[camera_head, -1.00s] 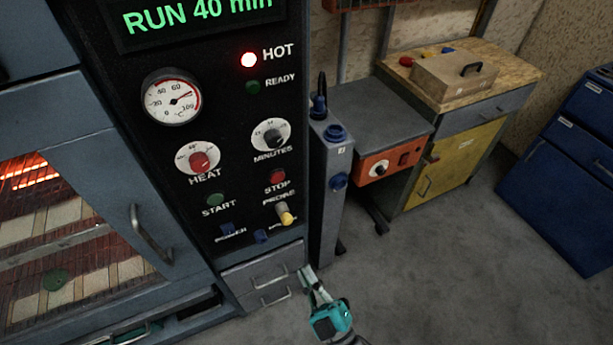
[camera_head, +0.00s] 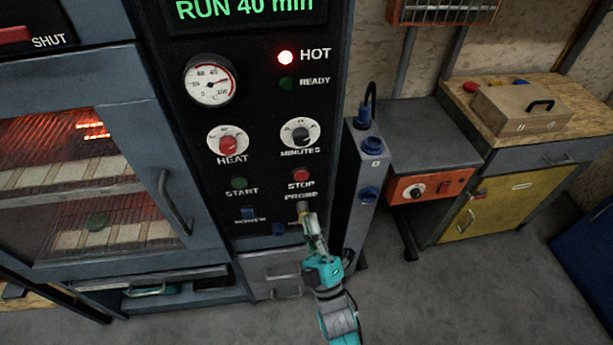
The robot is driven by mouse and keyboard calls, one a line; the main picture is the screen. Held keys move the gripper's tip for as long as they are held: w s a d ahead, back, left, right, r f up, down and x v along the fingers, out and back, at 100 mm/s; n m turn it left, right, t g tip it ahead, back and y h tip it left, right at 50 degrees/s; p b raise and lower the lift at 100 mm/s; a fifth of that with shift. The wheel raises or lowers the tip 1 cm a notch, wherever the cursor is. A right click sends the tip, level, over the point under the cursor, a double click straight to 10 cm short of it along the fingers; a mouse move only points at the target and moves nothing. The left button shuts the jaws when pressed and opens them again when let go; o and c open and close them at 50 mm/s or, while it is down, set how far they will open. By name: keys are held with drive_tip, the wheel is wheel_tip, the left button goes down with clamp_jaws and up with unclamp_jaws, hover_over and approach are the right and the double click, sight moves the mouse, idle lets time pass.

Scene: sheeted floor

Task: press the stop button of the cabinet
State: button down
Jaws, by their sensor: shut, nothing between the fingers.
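The cabinet has a black control panel (camera_head: 262,120) on its right side. The red stop button (camera_head: 301,175) sits on it, above the label STOP, below the minutes dial (camera_head: 300,134). The green start button (camera_head: 239,184) is to its left. My gripper (camera_head: 308,216) is shut and empty. Its tip appears just below the stop button, in front of the probe socket area, and hides part of it. I cannot tell whether the tip touches the panel. The display (camera_head: 245,9) reads RUN 40 min, and the red HOT lamp (camera_head: 286,57) is lit.
The glass oven door (camera_head: 75,185) with its handle (camera_head: 174,203) is left of the panel. A grey post (camera_head: 359,190) with blue sockets stands close on the right. Beyond it are an orange-fronted unit (camera_head: 428,188) and a yellow cupboard (camera_head: 475,215).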

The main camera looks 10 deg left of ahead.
drive_tip(key=w+a, duration=0.2)
drive_tip(key=w, duration=0.6)
drive_tip(key=shift+w+a, duration=0.25)
drive_tip(key=shift+w, duration=0.1)
idle(1.5)
drive_tip(key=shift+w+a, duration=0.1)
drive_tip(key=shift+w, duration=0.2)
drive_tip(key=shift+w+a, duration=0.1)
drive_tip(key=shift+w, duration=0.25)
idle(0.7)
drive_tip(key=shift+s, duration=0.1)
drive_tip(key=shift+s+d, duration=0.25)
drive_tip(key=shift+s, duration=0.45)
drive_tip(key=shift+s+d, duration=0.2)
drive_tip(key=shift+s, duration=0.6)
drive_tip(key=shift+s+d, duration=0.25)
drive_tip(key=shift+s, duration=0.55)
drive_tip(key=shift+s+d, duration=0.2)
drive_tip(key=shift+s, duration=0.6)
